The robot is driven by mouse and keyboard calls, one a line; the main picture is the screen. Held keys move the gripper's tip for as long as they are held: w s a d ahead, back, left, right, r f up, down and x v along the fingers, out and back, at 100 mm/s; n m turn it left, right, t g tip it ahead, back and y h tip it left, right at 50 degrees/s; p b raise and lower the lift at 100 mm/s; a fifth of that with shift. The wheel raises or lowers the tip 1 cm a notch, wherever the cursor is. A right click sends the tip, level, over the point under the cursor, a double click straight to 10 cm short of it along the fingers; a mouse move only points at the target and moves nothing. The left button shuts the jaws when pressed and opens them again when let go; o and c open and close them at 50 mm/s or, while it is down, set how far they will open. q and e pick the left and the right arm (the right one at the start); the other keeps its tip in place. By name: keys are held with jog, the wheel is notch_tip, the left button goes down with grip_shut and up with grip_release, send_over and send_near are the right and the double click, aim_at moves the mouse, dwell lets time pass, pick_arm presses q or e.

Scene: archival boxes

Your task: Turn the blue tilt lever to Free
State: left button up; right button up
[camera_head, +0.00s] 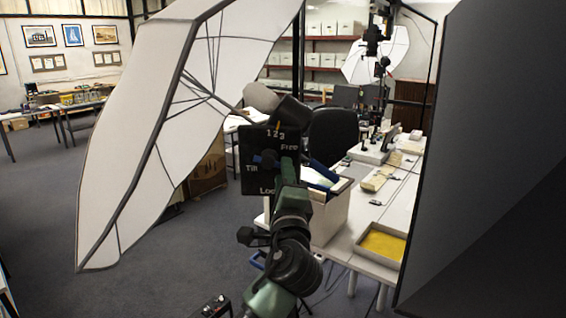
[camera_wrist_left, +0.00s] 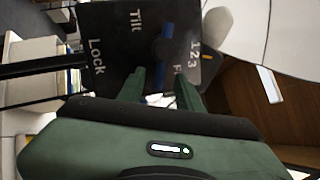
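The black tilt panel (camera_head: 245,142) stands upright near the centre of the head view, with the white words Tilt, Free, Lock and 123. The blue tilt lever (camera_head: 265,158) lies across it, partly hidden by my left gripper (camera_head: 287,172). In the left wrist view the lever (camera_wrist_left: 163,47) runs from its hub down the picture between the words Lock and Free. The green fingers of my left gripper (camera_wrist_left: 160,88) are apart, one on each side of the lever's lower end. I cannot tell whether they touch it. My right gripper is not in view.
A large white umbrella (camera_head: 165,120) is left of and behind the panel. A dark flat panel (camera_head: 495,160) fills the right side. A white table (camera_head: 385,205) with a yellow-filled tray (camera_head: 384,245) stands behind. The floor at left is clear.

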pick_arm(q)
jog(key=shift+x, duration=0.95)
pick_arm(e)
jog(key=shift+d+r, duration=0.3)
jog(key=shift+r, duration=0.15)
pick_arm(q)
grip_shut()
jog(key=n+b, duration=0.1)
jog(key=n, duration=0.1)
jog(key=r+n+y+b, duration=0.1)
jog(key=n+b, duration=0.1)
jog(key=shift+d+g, duration=0.15)
jog(key=shift+g, duration=0.15)
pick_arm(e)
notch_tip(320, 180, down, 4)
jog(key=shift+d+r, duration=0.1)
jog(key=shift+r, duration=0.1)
pick_arm(q)
grip_release()
